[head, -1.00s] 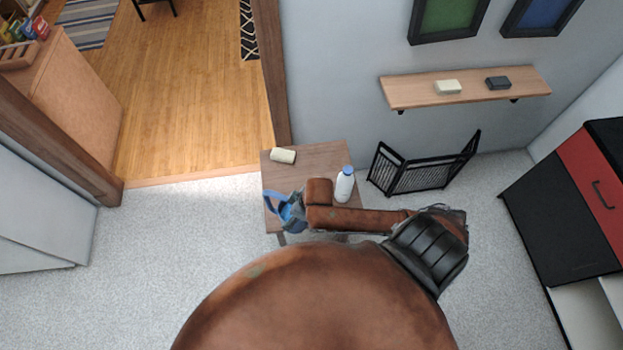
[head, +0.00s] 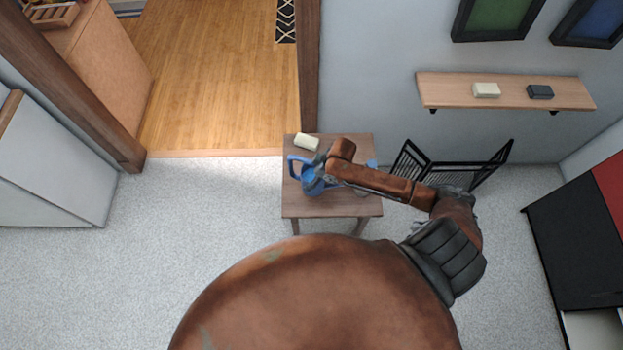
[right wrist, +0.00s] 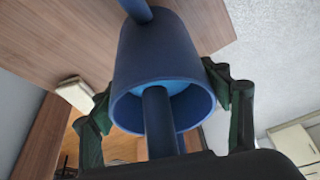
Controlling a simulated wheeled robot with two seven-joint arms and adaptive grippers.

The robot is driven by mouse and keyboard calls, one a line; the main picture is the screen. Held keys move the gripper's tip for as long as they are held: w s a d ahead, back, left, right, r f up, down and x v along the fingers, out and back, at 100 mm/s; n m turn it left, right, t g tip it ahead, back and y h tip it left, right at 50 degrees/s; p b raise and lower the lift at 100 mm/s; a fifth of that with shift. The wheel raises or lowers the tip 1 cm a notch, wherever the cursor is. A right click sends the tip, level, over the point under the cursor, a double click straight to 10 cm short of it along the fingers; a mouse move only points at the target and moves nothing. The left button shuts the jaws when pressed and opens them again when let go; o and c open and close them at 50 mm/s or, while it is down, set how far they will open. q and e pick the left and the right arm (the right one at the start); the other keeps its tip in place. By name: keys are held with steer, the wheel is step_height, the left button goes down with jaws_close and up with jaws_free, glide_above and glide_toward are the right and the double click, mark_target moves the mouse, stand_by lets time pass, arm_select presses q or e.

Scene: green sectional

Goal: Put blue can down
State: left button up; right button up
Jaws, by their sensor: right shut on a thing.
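The blue can (head: 308,181), with a loop handle, shows in the head view over the left part of a small wooden table (head: 293,208). My right gripper (head: 326,180) is shut on it. In the right wrist view the blue can (right wrist: 160,45) fills the middle, with the fingers of my right gripper (right wrist: 163,108) on either side of its round body. I cannot tell whether the can touches the tabletop. My left gripper is not in view.
A cream block (head: 306,142) lies at the table's back left. A bottle's blue cap (head: 371,163) shows behind my right arm, which hides most of the bottle. A black folding screen (head: 490,170) stands right of the table. The table's front left is bare.

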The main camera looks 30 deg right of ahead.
steer(key=shift+w+d+f, duration=0.15)
steer(key=shift+w+f, duration=0.4)
steer(key=shift+f, duration=0.05)
step_height(320, 180, down, 3)
steer(key=shift+f+b, duration=0.1)
steer(key=shift+b, duration=0.5)
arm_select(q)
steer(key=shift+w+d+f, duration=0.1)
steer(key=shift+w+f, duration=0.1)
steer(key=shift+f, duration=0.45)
arm_select(e)
steer(key=o, duration=1.8)
steer(key=shift+f, duration=0.1)
steer(key=shift+c, duration=0.2)
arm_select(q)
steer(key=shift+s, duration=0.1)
arm_select(e)
steer(key=p+v, duration=0.3)
steer(key=v, duration=0.9)
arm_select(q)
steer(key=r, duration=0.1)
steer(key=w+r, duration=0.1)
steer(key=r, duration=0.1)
